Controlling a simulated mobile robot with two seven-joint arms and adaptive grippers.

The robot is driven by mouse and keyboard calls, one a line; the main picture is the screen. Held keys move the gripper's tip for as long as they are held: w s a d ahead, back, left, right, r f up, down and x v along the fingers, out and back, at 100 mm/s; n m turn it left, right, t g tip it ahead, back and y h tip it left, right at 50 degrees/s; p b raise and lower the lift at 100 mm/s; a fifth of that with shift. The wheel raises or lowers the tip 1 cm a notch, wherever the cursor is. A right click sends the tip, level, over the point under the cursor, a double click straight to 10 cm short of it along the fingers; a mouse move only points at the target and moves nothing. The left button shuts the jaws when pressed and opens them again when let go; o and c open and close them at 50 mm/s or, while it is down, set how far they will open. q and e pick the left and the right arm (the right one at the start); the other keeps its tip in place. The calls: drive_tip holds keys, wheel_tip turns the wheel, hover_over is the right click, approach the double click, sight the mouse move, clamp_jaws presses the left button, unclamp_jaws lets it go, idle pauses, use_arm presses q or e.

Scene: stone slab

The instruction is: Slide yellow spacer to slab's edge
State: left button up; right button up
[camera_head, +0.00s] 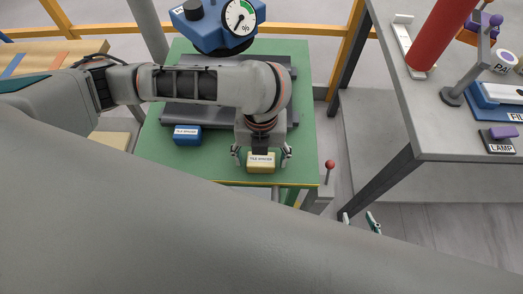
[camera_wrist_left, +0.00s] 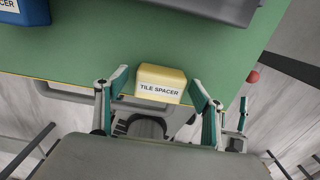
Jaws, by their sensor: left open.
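The yellow spacer (camera_head: 261,163), labelled TILE SPACER, lies near the front edge of the green slab top (camera_head: 296,120). In the left wrist view the yellow spacer (camera_wrist_left: 161,79) covers part of the yellow-lined edge and appears to reach it or slightly past it. My left gripper (camera_head: 262,155) is open, with one finger on each side of the spacer. In the left wrist view the left gripper (camera_wrist_left: 160,85) shows gaps beside the spacer. My right gripper (camera_head: 360,219) shows only its fingertips, spread apart and empty, below and right of the slab; my arm hides the rest.
A blue spacer (camera_head: 187,135) lies left of the yellow one. A grey plate (camera_head: 190,114) and a blue dial gauge (camera_head: 222,22) are behind. A red-knobbed lever (camera_head: 329,165) stands right of the slab. A grey table (camera_head: 440,130) with several items is further right.

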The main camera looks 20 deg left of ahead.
use_arm(q)
drive_tip(key=shift+f, duration=0.2)
drive_tip(key=c, duration=1.2)
drive_tip(key=shift+w, duration=0.1)
drive_tip(key=shift+w+a+p, duration=0.15)
drive_tip(key=shift+w+a, duration=0.2)
drive_tip(key=shift+w, duration=0.75)
drive_tip(key=shift+w+a+p, duration=0.1)
drive_tip(key=shift+w+a, duration=0.2)
drive_tip(key=shift+w, duration=0.85)
drive_tip(key=shift+w+a+p, duration=0.15)
drive_tip(key=shift+w+a, duration=0.2)
drive_tip(key=shift+w, duration=0.75)
drive_tip(key=o, duration=1.2)
drive_tip(key=shift+c, duration=0.2)
